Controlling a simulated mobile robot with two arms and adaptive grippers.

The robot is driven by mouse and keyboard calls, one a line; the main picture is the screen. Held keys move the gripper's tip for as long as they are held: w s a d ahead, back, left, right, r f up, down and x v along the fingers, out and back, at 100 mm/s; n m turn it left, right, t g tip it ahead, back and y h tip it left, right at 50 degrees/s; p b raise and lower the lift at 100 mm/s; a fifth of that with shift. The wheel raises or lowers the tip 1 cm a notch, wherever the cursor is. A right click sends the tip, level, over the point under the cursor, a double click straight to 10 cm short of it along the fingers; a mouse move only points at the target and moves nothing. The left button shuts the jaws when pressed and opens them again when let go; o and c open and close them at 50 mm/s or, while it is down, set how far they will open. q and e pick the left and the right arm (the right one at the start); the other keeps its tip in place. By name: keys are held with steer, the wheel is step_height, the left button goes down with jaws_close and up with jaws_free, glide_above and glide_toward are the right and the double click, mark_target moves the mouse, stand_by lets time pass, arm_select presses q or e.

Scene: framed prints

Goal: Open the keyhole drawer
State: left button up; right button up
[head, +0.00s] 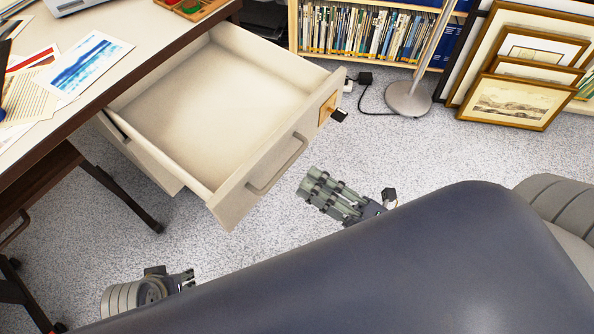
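The cream keyhole drawer (228,80) is pulled far out of the desk and is empty inside. Its front panel (235,200) has a grey bar handle (279,165). A brass-coloured lock plate (327,107) with a dark key (339,114) in it sits near the panel's far end. My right gripper (312,184) is to the right of the handle, apart from it. Its fingers are stretched out straight and hold nothing. My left gripper (188,277) is low at the left, away from the drawer, partly hidden by my body; its fingers show poorly.
The desk top (120,20) carries loose prints (84,64) and a tray (192,8). A bookshelf (375,35), a lamp base (408,98) with a cable, and leaning framed prints (515,103) stand behind. Speckled carpet (430,150) is clear right of the drawer.

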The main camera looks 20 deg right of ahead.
steer(key=v, duration=0.6)
steer(key=shift+s+d, duration=0.1)
stand_by(0.3)
